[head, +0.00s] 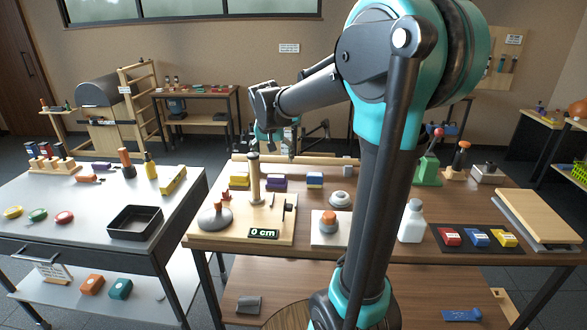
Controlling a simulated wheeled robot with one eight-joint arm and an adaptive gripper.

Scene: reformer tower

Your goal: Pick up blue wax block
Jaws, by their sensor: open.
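A blue block (476,238) with a pale label lies on a black mat (450,247) at the right front of the wooden table, between a red block (449,236) and a yellow block (503,238). I cannot tell from the picture which blue one is wax. My gripper (291,153) is open, above the back edge of the table, left of my arm and well away from the mat. Its fingertips are small and partly unclear. Nothing shows in it.
A white bottle (412,222) stands left of the mat, and stacked boards (538,218) lie to its right. A green press with a red knob (429,165) stands behind. A wooden post stand (254,180) is at left. My arm hides part of the table's middle.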

